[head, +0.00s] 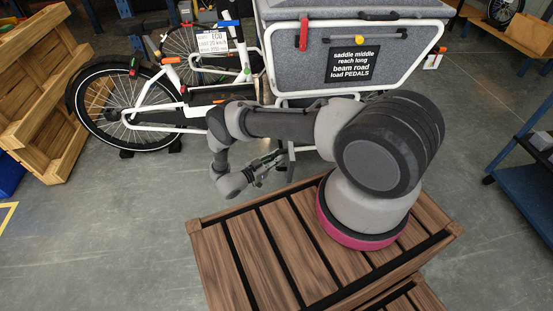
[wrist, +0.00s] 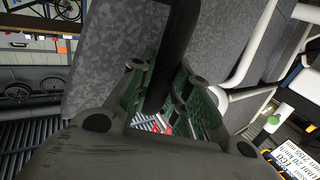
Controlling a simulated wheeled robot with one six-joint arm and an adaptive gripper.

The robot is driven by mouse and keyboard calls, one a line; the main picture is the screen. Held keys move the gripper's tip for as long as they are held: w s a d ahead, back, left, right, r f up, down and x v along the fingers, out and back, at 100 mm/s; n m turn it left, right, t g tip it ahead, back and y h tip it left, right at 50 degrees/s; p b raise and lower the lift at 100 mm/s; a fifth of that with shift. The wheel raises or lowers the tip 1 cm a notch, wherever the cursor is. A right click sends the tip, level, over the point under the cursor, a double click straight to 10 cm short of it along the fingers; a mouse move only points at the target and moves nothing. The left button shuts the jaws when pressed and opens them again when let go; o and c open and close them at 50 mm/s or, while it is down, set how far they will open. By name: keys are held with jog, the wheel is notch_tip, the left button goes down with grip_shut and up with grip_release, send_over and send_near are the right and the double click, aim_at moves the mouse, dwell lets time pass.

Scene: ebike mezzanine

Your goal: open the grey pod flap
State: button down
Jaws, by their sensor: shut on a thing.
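The grey pod (head: 283,65) is a speckled, felt-like box on the white cargo bike, framed by white tubes. In the wrist view a speckled grey panel (wrist: 108,45) fills the upper left and middle; I cannot tell whether it is the flap or a pod wall. My gripper (head: 272,158) is low, below the pod's lower left side in the head view. In the wrist view my gripper (wrist: 160,85) has its green-padded fingers shut on a dark bar (wrist: 183,25), which looks like a handle, in front of the panel.
White tubes (wrist: 245,45) run close on the right in the wrist view. The bike's wheel (head: 85,110) stands at the left, near a wooden crate (head: 40,95). A blue cart (head: 525,180) stands at the right. The slatted wooden platform (head: 235,265) is bare at its left; grey floor around is open.

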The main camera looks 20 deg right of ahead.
jog(key=c, duration=1.3)
grip_release()
jog(key=v, duration=1.2)
